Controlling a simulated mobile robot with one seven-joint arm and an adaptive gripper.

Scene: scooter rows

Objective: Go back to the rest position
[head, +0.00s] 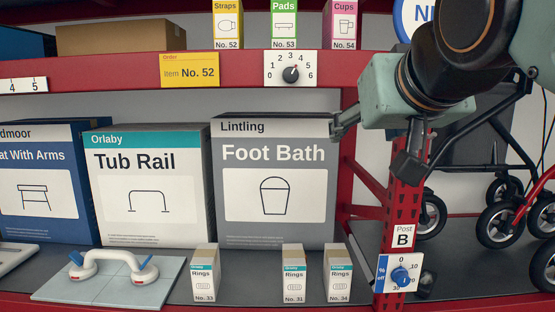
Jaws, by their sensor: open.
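My gripper (372,144) is at the upper right of the head view, in front of the red rack post (392,232). Its jaws are open, one finger reaching left beside the Foot Bath box and the other pointing down. I see nothing between the fingers. My arm comes in from the upper right corner.
Large boxes, Tub Rail (150,190) and Foot Bath (273,185), stand on the lower shelf. Small Rings boxes (293,273) stand in front, beside a white suction handle (113,266). A dial (290,74) sits on the upper shelf edge. Wheeled walkers (497,225) stand at right.

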